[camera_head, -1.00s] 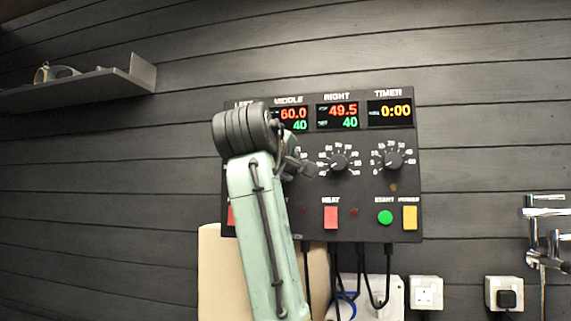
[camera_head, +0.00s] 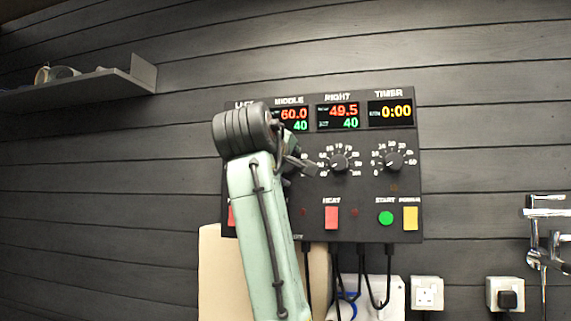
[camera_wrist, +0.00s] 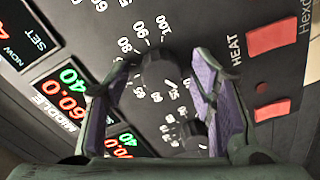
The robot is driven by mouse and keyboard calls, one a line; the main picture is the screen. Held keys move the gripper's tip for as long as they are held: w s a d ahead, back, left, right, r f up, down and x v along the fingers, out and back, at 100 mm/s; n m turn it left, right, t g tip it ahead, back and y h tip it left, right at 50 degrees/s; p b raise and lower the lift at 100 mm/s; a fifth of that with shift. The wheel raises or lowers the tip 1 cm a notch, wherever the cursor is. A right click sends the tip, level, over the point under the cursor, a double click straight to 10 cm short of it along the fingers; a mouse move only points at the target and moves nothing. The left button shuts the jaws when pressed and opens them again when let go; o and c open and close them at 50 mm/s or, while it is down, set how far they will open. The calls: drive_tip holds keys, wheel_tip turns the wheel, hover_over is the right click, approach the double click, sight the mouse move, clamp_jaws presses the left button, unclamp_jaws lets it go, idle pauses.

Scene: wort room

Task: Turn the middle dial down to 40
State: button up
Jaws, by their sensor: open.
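The middle dial (camera_wrist: 156,76) is a black knob on the dark control panel. In the wrist view it sits between the two purple-padded fingers of my gripper (camera_wrist: 155,90), which is open around it. I cannot tell whether either pad touches it. The middle display (camera_wrist: 64,92) shows 60.0 in red and 40 in green; it also shows in the head view (camera_head: 291,120). In the head view my gripper (camera_head: 302,165) reaches the panel from the left, and my arm hides the middle dial and most of the left part.
The right dial (camera_head: 339,161) is close beside my gripper; the timer dial (camera_head: 393,160) is farther right. Red heat (camera_head: 331,217), green start (camera_head: 385,218) and yellow (camera_head: 410,218) buttons sit below. Cables hang under the panel. A shelf (camera_head: 85,86) is at left, taps (camera_head: 545,235) at right.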

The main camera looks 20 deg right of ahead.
drive_tip(key=v, duration=1.2)
idle(0.3)
